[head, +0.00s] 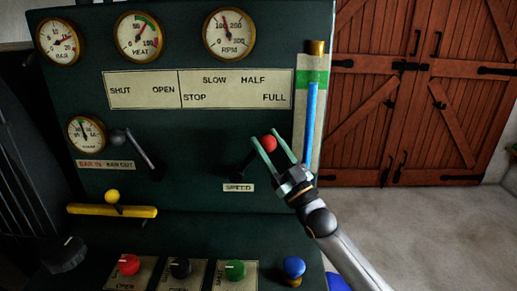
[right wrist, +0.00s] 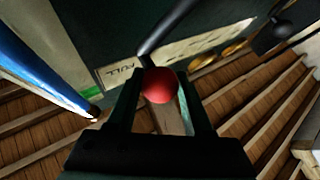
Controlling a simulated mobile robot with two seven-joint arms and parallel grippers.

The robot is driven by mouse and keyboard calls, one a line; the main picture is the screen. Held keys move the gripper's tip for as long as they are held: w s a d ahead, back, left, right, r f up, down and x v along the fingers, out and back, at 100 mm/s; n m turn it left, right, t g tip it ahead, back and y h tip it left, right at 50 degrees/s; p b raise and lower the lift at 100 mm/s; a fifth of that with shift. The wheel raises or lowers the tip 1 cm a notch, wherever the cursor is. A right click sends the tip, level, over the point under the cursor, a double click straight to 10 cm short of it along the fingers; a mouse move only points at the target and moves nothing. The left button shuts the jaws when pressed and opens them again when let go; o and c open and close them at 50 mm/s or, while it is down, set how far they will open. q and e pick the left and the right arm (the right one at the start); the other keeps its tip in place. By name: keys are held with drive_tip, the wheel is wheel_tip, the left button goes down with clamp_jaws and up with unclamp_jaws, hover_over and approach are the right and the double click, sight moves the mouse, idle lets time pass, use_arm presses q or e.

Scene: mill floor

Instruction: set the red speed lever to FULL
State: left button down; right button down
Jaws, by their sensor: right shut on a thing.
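The red speed lever's ball knob (head: 269,144) sits at the top of a dark arm that rises to the upper right from a pivot above the SPEED label (head: 238,187). My right gripper (head: 267,137) has its two fingers on either side of the knob and is shut on it. In the right wrist view the red knob (right wrist: 160,85) sits between the fingers (right wrist: 160,92), with the dark lever arm running up from it. The scale plate (head: 235,88) above reads STOP, SLOW, HALF and FULL, with FULL at its right end. My left gripper is out of view.
A blue column gauge (head: 310,110) stands close to the right of my gripper. A grey-knobbed lever (head: 135,148) and a yellow bar (head: 112,210) are on the left. Several coloured knobs line the lower panel. Wooden doors (head: 420,90) stand behind open floor at right.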

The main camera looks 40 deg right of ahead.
drive_tip(key=shift+s+d+f+m+h, duration=0.1)
drive_tip(key=shift+f+m+h, duration=0.2)
drive_tip(key=shift+f, duration=0.1)
drive_tip(key=shift+s+d+m+t+b, duration=0.1)
drive_tip(key=shift+m+t+b, duration=0.2)
drive_tip(key=shift+f, duration=0.1)
drive_tip(key=c, duration=0.7)
unclamp_jaws()
drive_tip(key=o, duration=0.4)
drive_tip(key=shift+d, duration=0.1)
drive_tip(key=shift+s, duration=0.1)
drive_tip(key=b+v, duration=0.1)
drive_tip(key=v, duration=1.1)
drive_tip(key=shift+s, duration=0.2)
